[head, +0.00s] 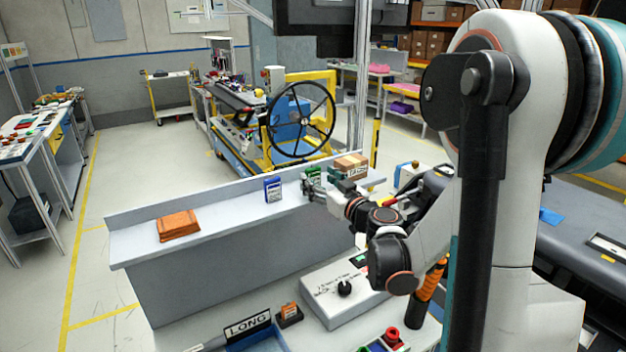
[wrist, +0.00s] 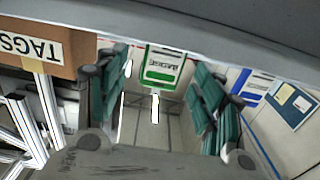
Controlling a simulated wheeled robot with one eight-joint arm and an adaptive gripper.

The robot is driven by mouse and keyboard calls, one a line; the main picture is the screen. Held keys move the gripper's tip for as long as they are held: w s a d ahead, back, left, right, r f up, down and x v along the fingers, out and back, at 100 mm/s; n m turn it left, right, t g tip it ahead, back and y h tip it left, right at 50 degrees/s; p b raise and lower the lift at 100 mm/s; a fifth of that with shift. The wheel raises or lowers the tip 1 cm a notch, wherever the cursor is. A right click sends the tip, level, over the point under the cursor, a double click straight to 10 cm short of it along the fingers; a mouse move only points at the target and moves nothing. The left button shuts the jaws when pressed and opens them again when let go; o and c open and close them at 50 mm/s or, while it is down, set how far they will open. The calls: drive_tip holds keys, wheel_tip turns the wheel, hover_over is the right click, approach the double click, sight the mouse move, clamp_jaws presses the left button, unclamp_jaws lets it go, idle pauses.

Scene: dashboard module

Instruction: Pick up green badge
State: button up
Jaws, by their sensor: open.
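The green badge (head: 314,173) stands on the grey shelf (head: 231,210), partly hidden by my gripper in the head view. My gripper (head: 320,180) is open at the shelf. In the wrist view, the green and white badge (wrist: 162,68) appears between the two open, green-padded fingers of my gripper (wrist: 161,98). A gap shows between the badge and each finger, and nothing is held.
A blue badge (head: 272,189) stands left of the green one and also shows at the right of the wrist view (wrist: 256,88). A cardboard TAGS box (head: 351,162) is close on the other side. An orange stack (head: 178,225) lies farther left. Bare shelf lies between.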

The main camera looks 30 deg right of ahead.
sight(314, 176)
drive_tip(key=w, duration=0.3)
drive_tip(key=shift+w+a, duration=0.15)
drive_tip(key=shift+w, duration=0.1)
drive_tip(key=c, duration=1.1)
drive_tip(key=shift+r, duration=0.1)
wheel_tip(314, 176, up, 20)
drive_tip(key=p, duration=0.4)
